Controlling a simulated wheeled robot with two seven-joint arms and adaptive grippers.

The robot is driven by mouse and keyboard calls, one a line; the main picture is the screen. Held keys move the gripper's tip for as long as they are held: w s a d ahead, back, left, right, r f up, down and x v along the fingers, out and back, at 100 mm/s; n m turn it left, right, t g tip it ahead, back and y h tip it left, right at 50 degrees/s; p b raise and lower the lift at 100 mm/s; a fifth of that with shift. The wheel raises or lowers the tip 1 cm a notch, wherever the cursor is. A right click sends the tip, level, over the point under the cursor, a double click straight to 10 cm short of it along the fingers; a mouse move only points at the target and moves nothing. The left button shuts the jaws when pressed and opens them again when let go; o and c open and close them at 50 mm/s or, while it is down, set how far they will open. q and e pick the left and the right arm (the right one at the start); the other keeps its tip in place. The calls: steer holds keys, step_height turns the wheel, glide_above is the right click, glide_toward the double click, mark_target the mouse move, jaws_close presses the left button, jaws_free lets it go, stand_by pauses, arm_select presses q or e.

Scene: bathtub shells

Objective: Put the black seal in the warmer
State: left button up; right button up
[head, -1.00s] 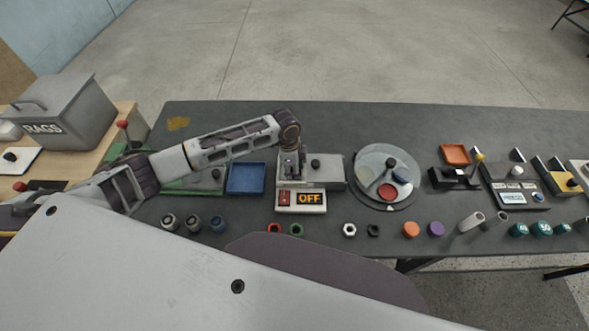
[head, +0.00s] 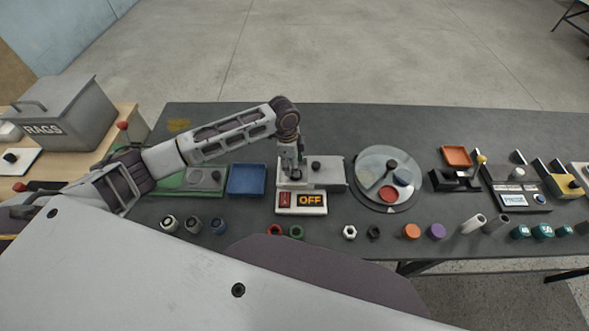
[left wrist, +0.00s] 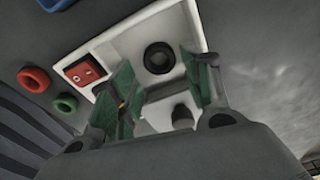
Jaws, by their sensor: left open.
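The warmer (head: 327,206) is a pale box with a red switch and a lit OFF display. In the left wrist view, a black ring, which looks like the black seal (left wrist: 159,59), lies on the pale top of the warmer (left wrist: 115,47). In the head view its dark shape (head: 296,174) shows at my fingers. My left gripper (head: 293,173) is over the warmer's left part. In the left wrist view my left gripper (left wrist: 165,95) is open, its green-padded fingers apart. I cannot tell how deep the ring sits. My right gripper is out of view.
A grey plate with a dark knob (head: 316,166) adjoins the warmer. A blue tray (head: 246,180) stands left and a round turntable (head: 370,200) right. Red (head: 275,230) and green rings (head: 296,232) lie in front, with a white nut (head: 350,232) and a black nut (head: 374,233).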

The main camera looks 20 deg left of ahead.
arm_select(q)
step_height(320, 180, up, 8)
steer(key=shift+a+f, duration=0.25)
steer(key=shift+a, duration=0.2)
stand_by(1.3)
